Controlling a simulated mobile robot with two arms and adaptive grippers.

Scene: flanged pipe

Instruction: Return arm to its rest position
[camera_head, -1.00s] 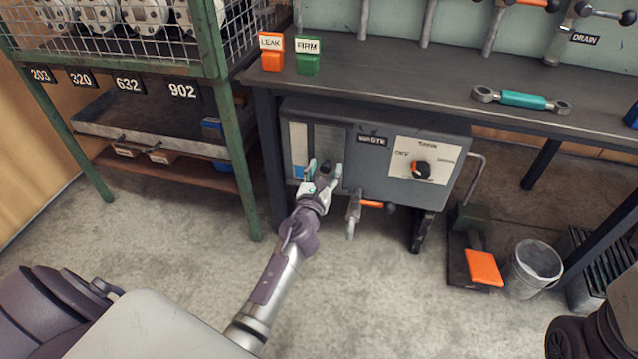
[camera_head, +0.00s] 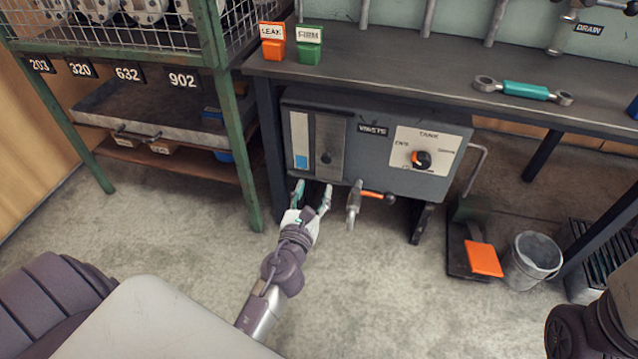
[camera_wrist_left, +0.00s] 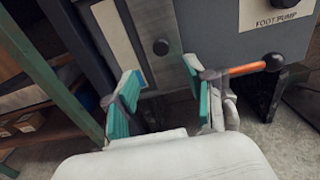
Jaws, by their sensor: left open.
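My left gripper (camera_head: 311,196) is open and empty, just below and in front of the grey tank box (camera_head: 372,160) under the bench. In the left wrist view its two teal-padded fingers (camera_wrist_left: 165,105) stand apart with nothing between them. A valve with an orange lever (camera_head: 372,194) hangs below the box, right of the gripper. My right gripper is not in view.
A green-legged rack (camera_head: 237,150) stands at the left. The bench (camera_head: 420,75) carries an orange LEAK block (camera_head: 272,44), a green FIRM block (camera_head: 308,48) and a teal wrench-like link (camera_head: 524,90). An orange pedal (camera_head: 484,259) and a bucket (camera_head: 533,258) stand at the right. The floor is clear around my arm.

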